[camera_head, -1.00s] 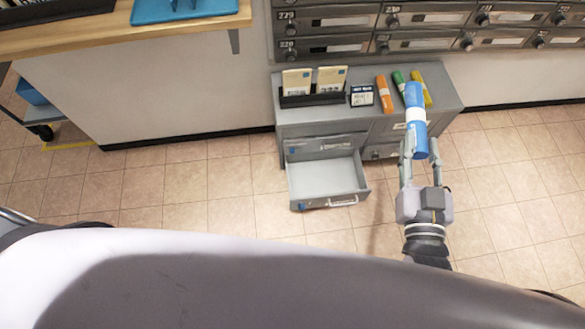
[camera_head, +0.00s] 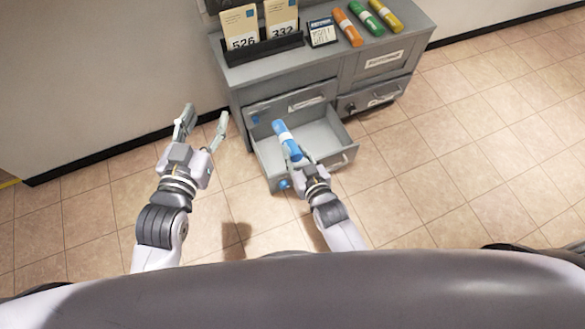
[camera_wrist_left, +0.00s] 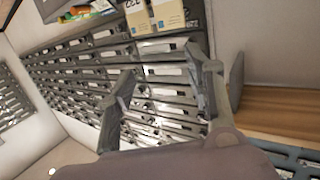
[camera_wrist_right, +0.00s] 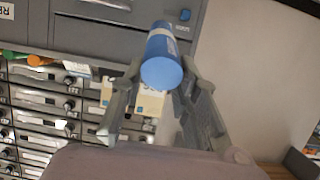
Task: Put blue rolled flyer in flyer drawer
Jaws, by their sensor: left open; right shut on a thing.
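The blue rolled flyer (camera_head: 286,138) has a white band and is held in my right gripper (camera_head: 300,158). In the head view it appears over the open drawer (camera_head: 327,137); its height above the drawer floor is hard to tell. In the right wrist view the flyer (camera_wrist_right: 163,58) sits between the fingers of the right gripper (camera_wrist_right: 158,92), its round end facing the camera. The open drawer is grey and looks empty, with a blue mark on its front. My left gripper (camera_head: 204,122) is open and empty, left of the cabinet; its fingers also show in the left wrist view (camera_wrist_left: 160,88).
The grey cabinet (camera_head: 228,72) carries a black card holder (camera_head: 262,50), a small sign (camera_head: 321,32), and orange (camera_head: 347,28), green (camera_head: 367,17) and yellow (camera_head: 386,15) rolled flyers. A closed drawer (camera_head: 374,97) is to the right. Tiled floor in front is clear.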

